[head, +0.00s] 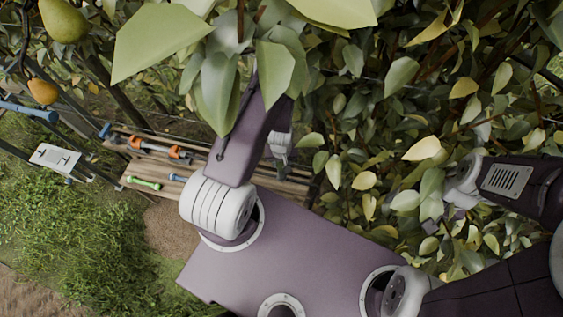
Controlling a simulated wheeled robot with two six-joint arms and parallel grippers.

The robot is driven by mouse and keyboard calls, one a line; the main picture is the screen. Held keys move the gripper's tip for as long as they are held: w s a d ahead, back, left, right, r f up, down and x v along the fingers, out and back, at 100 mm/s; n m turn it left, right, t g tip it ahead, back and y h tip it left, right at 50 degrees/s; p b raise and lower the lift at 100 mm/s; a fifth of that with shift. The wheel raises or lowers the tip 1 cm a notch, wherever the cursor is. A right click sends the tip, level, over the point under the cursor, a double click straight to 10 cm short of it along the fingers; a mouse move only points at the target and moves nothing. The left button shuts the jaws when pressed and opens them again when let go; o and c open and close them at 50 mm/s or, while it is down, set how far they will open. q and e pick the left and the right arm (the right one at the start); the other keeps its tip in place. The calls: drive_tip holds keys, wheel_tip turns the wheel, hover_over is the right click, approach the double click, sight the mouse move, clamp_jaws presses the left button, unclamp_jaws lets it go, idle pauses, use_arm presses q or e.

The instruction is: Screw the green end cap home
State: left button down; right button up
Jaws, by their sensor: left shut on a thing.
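My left gripper (281,157) points down over the wooden bench (296,184), just right of my arm's purple link. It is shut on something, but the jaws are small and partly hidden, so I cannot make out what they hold. I cannot pick out a green end cap for certain. A small bright green piece with knobbed ends (145,183) lies on the bench, left of my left arm. My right gripper (437,220) is at the right among leaves, which cover its fingers.
Orange-and-dark tools (180,153) and a small blue piece (178,177) lie on the bench. A white panel (55,158) and a blue pipe (28,112) are at the left. Leaves and branches crowd the top and right. Pears (64,20) hang top left.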

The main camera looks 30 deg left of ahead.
use_arm(q)
drive_tip(key=shift+r+p, duration=0.3)
drive_tip(key=shift+r, duration=0.05)
idle(0.6)
drive_tip(key=shift+f+b, duration=1.25)
drive_tip(key=shift+b, duration=0.1)
idle(2.0)
drive_tip(key=c, duration=0.8)
unclamp_jaws()
drive_tip(key=shift+c, duration=0.2)
drive_tip(key=shift+r, duration=0.1)
